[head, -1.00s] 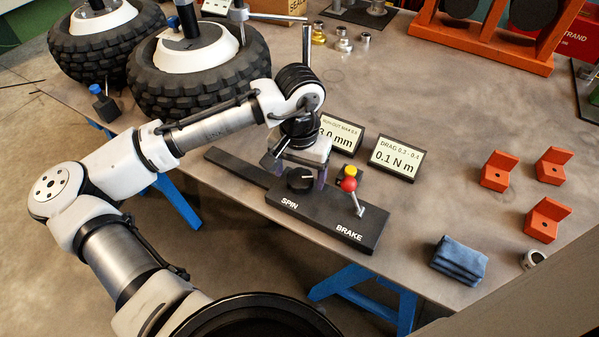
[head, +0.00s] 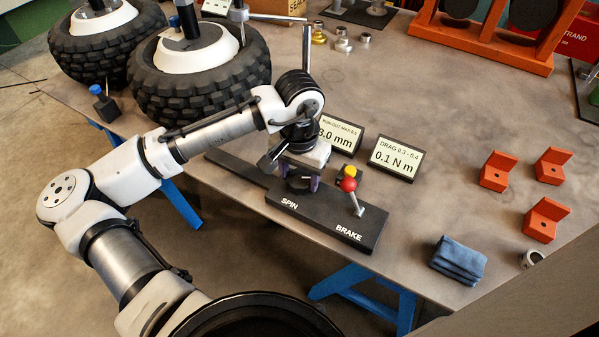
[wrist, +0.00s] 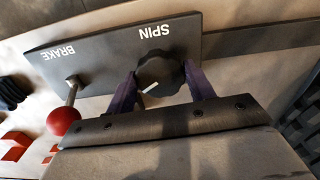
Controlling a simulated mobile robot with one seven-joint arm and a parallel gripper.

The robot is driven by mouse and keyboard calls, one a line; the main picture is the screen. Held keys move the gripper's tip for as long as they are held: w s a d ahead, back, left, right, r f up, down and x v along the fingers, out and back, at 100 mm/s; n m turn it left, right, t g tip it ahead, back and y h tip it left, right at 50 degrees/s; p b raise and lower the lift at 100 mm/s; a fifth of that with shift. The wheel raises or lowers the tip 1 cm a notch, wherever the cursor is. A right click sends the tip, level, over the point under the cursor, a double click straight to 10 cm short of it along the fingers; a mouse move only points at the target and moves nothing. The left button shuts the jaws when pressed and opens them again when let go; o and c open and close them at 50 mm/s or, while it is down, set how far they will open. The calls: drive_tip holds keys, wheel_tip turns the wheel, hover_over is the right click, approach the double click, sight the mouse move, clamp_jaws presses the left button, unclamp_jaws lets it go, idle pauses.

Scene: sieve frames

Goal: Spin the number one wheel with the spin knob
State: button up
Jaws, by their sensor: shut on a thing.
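The black spin knob (wrist: 160,75), with a pale pointer line, stands on the dark panel (wrist: 107,68) beside the word SPIN. My gripper (head: 299,186) is down over the panel. In the wrist view its purple fingers (wrist: 162,90) are on both sides of the knob, shut on it. The head view mostly hides the knob behind my gripper. Two knobbly black tyres with white hubs, a nearer wheel (head: 192,96) and a farther wheel (head: 95,52), are at the upper left. I see no number on either wheel.
A red-balled BRAKE lever (head: 349,185) and a yellow button (head: 352,170) are close right of my gripper. Behind are a run-out display (head: 340,136) and a drag display (head: 396,158) reading 0.1 N m. A blue cloth (head: 459,259) and orange blocks (head: 495,171) lie right.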

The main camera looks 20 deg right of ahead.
sight(299, 178)
drive_tip(key=shift+m, duration=1.1)
drive_tip(key=o, duration=1)
wheel_tip(299, 178, up, 14)
drive_tip(key=shift+f, duration=0.1)
